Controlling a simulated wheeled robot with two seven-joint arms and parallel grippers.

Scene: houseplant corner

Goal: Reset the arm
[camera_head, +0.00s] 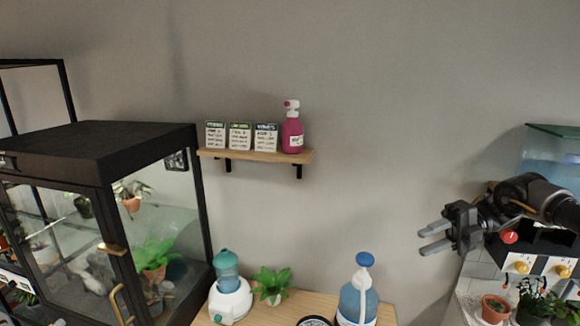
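My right gripper (422,241) reaches in from the right edge on its dark arm and points left. Its two grey fingers are apart with nothing between them, in front of the bare wall. It is to the right of and higher than the blue-capped bottle (358,298), and touches nothing that I can see. My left gripper is not in view.
A black-framed glass terrarium (110,154) fills the left. A wall shelf (257,155) holds cards and a pink spray bottle (292,131). A humidifier (229,296) and a plant (271,282) stand on the wooden table (275,312). Potted plants (495,309) stand lower right.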

